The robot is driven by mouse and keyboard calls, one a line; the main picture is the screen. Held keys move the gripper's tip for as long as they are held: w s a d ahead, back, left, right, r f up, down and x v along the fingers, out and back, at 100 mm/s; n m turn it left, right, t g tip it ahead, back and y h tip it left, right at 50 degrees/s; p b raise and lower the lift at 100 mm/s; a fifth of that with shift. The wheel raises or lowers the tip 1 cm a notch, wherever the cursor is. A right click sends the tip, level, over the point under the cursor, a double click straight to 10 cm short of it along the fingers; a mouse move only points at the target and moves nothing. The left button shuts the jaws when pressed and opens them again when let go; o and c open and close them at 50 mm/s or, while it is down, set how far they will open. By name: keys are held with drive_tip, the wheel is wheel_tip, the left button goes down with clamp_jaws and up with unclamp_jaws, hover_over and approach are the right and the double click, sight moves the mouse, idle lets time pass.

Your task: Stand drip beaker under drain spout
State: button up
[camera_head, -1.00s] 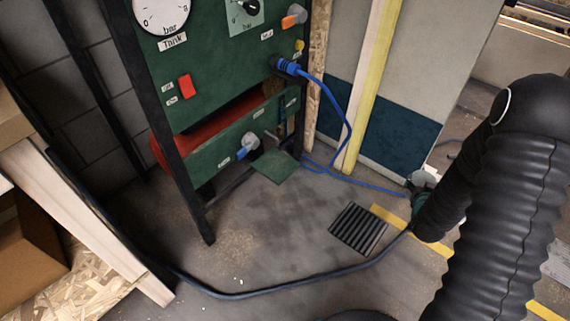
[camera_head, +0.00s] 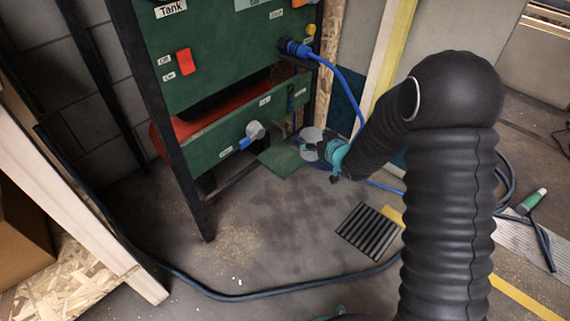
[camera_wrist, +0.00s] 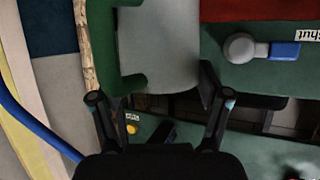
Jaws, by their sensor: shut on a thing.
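A pale grey beaker (camera_head: 312,134) is held by my gripper (camera_head: 327,152), just right of the green shelf plate (camera_head: 283,161) at the foot of the green panel (camera_head: 228,142). In the wrist view the grey beaker (camera_wrist: 160,50) lies between the fingers of my gripper (camera_wrist: 165,92). A valve with a grey knob and blue lever (camera_head: 253,132) is on the lower panel, left of the beaker. It also shows in the wrist view (camera_wrist: 255,48), beside a label reading "Shut". I cannot make out the drain spout clearly; it may be hidden behind the beaker.
A red tank (camera_head: 215,121) lies behind the panel. A blue hose (camera_head: 346,80) drops from the panel behind my arm. A black frame leg (camera_head: 196,205) stands at the front left. A floor grate (camera_head: 369,232) and a dark cable (camera_head: 238,297) lie on otherwise open floor.

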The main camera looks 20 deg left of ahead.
drive_tip(key=shift+w+a+f+b, duration=0.15)
drive_tip(key=shift+w+a+f, duration=0.65)
drive_tip(key=shift+a+f, duration=1.05)
drive_tip(key=shift+w+a+f+b, duration=0.2)
drive_tip(key=shift+w+a+f, duration=0.6)
drive_tip(key=shift+a+f, duration=1.05)
drive_tip(key=shift+w+a+f+b, duration=0.15)
drive_tip(key=shift+w+a+f, duration=0.65)
drive_tip(key=shift+a+f, duration=1)
drive_tip(key=shift+f, duration=0.15)
drive_tip(key=o, duration=1.2)
drive_tip(key=shift+c, duration=0.2)
drive_tip(key=shift+r, duration=0.3)
drive_tip(key=v, duration=1.2)
drive_tip(key=shift+w+d, duration=0.1)
drive_tip(key=shift+w, duration=0.05)
